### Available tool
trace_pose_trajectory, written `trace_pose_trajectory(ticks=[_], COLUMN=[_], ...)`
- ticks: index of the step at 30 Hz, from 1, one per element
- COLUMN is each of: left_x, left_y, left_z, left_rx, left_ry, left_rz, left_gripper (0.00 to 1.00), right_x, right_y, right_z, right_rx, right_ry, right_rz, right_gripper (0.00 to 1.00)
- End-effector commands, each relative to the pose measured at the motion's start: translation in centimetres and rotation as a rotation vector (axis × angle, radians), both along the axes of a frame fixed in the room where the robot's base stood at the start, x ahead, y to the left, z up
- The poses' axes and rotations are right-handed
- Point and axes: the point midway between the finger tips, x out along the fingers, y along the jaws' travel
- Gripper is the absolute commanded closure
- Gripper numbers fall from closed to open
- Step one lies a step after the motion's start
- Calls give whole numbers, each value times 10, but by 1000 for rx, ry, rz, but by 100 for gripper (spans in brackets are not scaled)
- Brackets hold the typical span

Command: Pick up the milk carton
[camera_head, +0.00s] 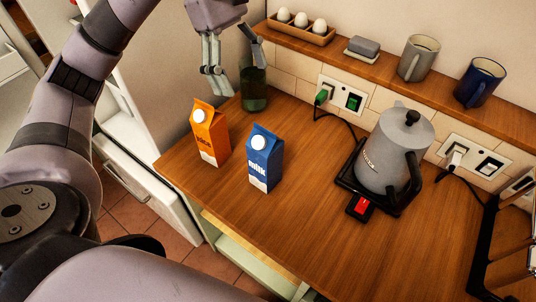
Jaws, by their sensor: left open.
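The milk carton (264,160) is blue and white with a white cap, and it stands upright on the wooden counter. An orange juice carton (210,133) stands upright just to its left. My left gripper (236,70) is open and empty, above and behind the two cartons, near a dark green bottle. It touches neither carton. My right gripper does not show.
A dark green bottle (254,88) stands at the back, partly behind the gripper. A grey kettle (393,150) sits on its black base to the right. A shelf (335,57) along the wall holds eggs and mugs. The front middle of the counter (300,231) is clear.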

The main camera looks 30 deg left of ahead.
Motion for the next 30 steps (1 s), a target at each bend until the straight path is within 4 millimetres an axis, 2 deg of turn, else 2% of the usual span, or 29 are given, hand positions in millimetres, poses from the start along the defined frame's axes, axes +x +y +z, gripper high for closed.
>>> trace_pose_trajectory(ticks=[15, 21, 25, 30], left_x=[-9, -9, -12, -13], left_y=[-39, -45, -51, -62], left_z=[-93, -107, -116, -141], left_rx=[-1, -2, -2, -2], left_ry=[6, 3, 7, 7], left_rz=[-2, -2, -3, -3], left_gripper=[25, 25, 25, 25], right_x=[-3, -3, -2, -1], right_y=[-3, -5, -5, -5], right_z=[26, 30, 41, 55], right_rx=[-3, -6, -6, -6], right_ry=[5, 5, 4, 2], right_rz=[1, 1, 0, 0], right_gripper=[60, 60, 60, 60])
